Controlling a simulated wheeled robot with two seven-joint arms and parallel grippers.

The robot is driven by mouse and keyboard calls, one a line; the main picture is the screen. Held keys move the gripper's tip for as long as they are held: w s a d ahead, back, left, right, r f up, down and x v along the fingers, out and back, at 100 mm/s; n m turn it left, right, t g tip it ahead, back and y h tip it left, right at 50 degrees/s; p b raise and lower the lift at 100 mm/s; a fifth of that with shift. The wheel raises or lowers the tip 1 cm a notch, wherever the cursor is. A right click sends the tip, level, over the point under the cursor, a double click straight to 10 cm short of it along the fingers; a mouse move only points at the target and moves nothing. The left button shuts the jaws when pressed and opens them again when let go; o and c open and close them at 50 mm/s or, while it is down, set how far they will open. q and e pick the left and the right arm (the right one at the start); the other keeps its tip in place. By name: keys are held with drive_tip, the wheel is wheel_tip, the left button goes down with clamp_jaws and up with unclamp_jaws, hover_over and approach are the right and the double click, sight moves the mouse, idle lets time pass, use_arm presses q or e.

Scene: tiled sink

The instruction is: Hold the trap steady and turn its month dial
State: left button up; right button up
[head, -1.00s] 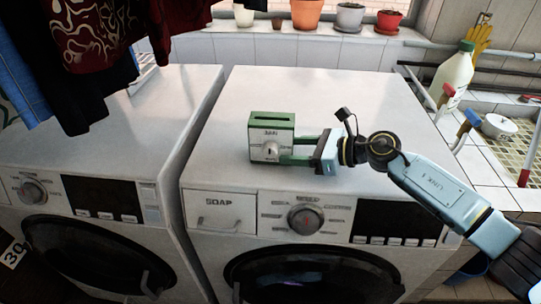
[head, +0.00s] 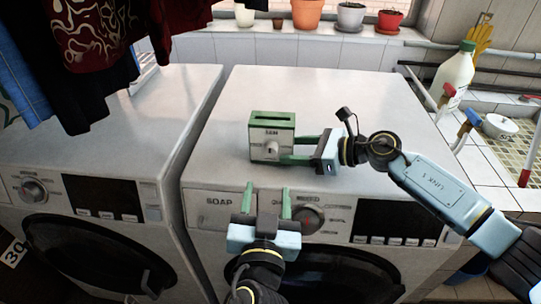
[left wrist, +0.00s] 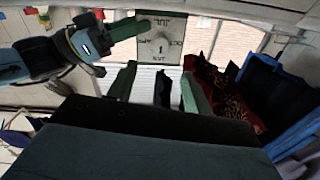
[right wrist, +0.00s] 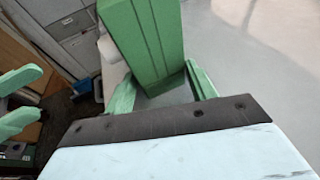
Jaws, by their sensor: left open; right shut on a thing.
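The trap is a small green box (head: 287,118) with a slot on top and a pale front plate bearing a round month dial (head: 271,149). It stands upright on the right-hand washing machine. My right gripper (head: 290,150) is shut on the trap from its right side; the green body also fills the upper middle of the right wrist view (right wrist: 150,40). My left gripper (head: 267,198) is open and empty, in front of the machine and below the trap, with fingers pointing towards it. In the left wrist view the dial (left wrist: 160,46) shows upside down beyond the open fingers.
The washing machine's top (head: 350,100) is clear around the trap. Its control knob (head: 307,219) is close behind my left gripper. Dark clothes (head: 95,40) hang at the upper left. A white bottle (head: 452,78) stands by the sink at the right.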

sight(271, 154)
use_arm(q)
drive_tip(key=w, duration=1.1)
drive_tip(key=shift+a, duration=0.2)
drive_tip(key=c, duration=1)
